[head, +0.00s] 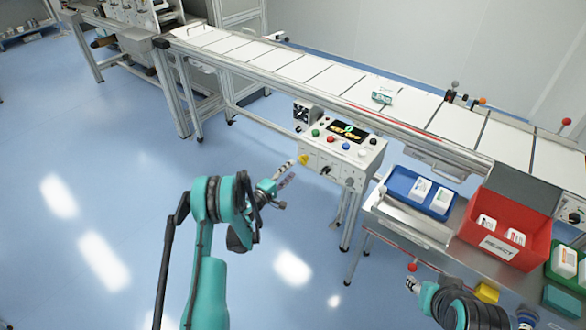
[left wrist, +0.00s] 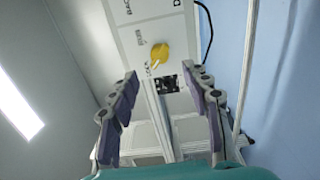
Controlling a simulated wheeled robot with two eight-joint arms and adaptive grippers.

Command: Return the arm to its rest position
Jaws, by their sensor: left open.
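My left arm (head: 212,199) is teal and reaches up from the bottom of the head view. Its gripper (head: 284,173) is open and empty, in front of the control box (head: 343,140). In the left wrist view the two fingers of the left gripper (left wrist: 161,75) stand apart with nothing between them. The yellow knob (left wrist: 159,53) on the box's side lies beyond the fingertips, apart from them. My right arm (head: 455,304) is at the bottom right, its gripper (head: 412,285) small and partly seen. I cannot tell whether it is open.
The conveyor (head: 308,73) runs behind the control box, with a small package (head: 382,97) on it. A blue tray (head: 400,178) and a red reject bin (head: 538,250) with white boxes stand on the side table at right. The blue floor at left is clear.

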